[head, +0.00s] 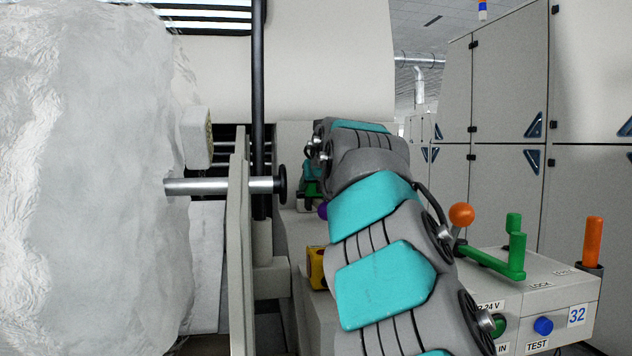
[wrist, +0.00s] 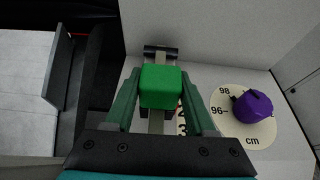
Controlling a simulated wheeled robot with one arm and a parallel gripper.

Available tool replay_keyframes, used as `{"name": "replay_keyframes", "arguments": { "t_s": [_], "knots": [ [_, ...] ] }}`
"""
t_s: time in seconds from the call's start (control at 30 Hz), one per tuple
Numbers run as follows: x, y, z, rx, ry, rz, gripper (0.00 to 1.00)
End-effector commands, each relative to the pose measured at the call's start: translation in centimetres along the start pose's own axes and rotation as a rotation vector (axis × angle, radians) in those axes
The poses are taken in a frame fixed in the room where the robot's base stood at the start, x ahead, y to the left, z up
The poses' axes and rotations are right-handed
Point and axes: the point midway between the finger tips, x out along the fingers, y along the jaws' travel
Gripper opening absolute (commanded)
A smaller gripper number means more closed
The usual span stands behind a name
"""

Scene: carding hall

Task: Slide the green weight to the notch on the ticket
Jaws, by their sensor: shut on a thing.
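The green weight (wrist: 160,84) is a small block in the wrist view, on a narrow grey bar (wrist: 156,122). My gripper (wrist: 160,78) has its two dark green fingers closed against the weight's left and right sides. Numbers "2" and "3" show on a pale scale just right of the bar, partly hidden by the right finger. I cannot make out a ticket or the notch. In the head view my arm hides most of this spot; only a bit of green (head: 312,188) shows near its end.
Right of my gripper is a purple knob (wrist: 252,106) on a round dial marked 98, 96 and cm. A dark upright panel (wrist: 60,68) stands on the left. In the head view, a control box (head: 560,290) with levers stands right, and a big white roll (head: 85,180) left.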

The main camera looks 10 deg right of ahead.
Motion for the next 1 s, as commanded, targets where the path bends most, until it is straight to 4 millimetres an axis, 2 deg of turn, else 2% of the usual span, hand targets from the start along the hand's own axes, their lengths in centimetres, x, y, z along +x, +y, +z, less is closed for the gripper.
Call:
{"name": "replay_keyframes", "arguments": {
  "t_s": [0.03, 0.2, 0.5, 0.93, 0.97, 1.0],
  "knots": [
    [-0.1, 0.8, -0.3, -0.006, 0.015, 0.009, 0.00],
    [-0.8, 1.1, -0.8, -0.009, 0.018, 0.015, 0.00],
    [-1.9, 0.4, -1.4, 0.002, 0.008, 0.002, 0.00],
    [-2.2, 0.2, -1.3, 0.007, -0.004, 0.000, 0.00],
    [-2.2, 0.2, -1.3, 0.007, -0.004, 0.000, 0.57],
    [-2.2, 0.2, -1.3, 0.007, -0.005, 0.000, 0.62]
  ]
}}
